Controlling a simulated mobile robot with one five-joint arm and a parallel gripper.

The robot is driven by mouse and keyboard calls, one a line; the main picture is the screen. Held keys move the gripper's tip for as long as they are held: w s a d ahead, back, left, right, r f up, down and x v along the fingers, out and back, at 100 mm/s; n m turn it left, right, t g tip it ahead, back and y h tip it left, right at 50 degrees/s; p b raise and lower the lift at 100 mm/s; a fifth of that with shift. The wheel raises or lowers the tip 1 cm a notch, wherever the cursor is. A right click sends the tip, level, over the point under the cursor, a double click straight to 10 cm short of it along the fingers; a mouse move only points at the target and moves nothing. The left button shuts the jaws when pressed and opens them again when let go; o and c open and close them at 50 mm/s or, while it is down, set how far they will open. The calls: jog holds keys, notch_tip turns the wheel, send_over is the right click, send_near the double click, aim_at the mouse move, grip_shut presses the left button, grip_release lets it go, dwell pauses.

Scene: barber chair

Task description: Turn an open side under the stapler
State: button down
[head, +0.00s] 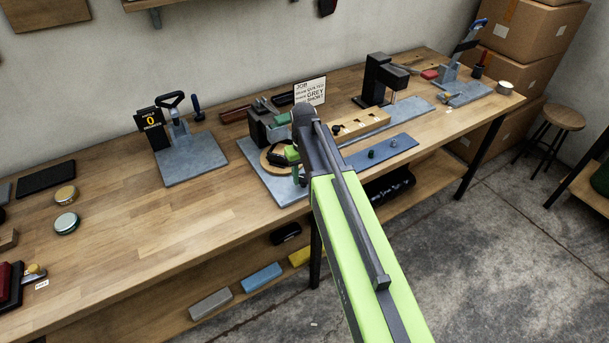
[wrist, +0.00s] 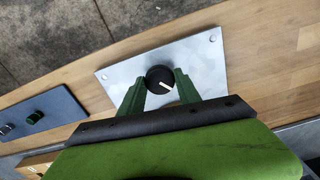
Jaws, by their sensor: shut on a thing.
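In the wrist view, my gripper (wrist: 161,82) has its two green fingers on either side of a round black knob (wrist: 159,73) with a white pointer line, and is shut on it. The knob sits on a pale metal plate (wrist: 207,62) with screws at its corners. In the head view, my gripper (head: 296,166) is at the front of a grey base plate (head: 262,181). The knob is hidden there. A round wooden disc (head: 266,160) with a dark piece on it lies behind my fingers. A dark machine (head: 262,127), possibly the stapler, stands over it.
A sign card (head: 310,90) stands behind. Right are a wooden block strip (head: 361,122), a blue mat (head: 380,151) with small knobs and a black press (head: 375,78). Left is a lever press (head: 182,135) with a counter showing 0.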

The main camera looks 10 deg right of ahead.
aim_at(303, 177)
jog(key=n, duration=0.5)
jog(key=shift+n, duration=2.5)
jog(key=c, duration=0.9)
grip_release()
jog(key=shift+r, duration=0.1)
notch_tip(303, 177, up, 17)
jog(key=p, duration=1.7)
jog(key=shift+r, duration=0.15)
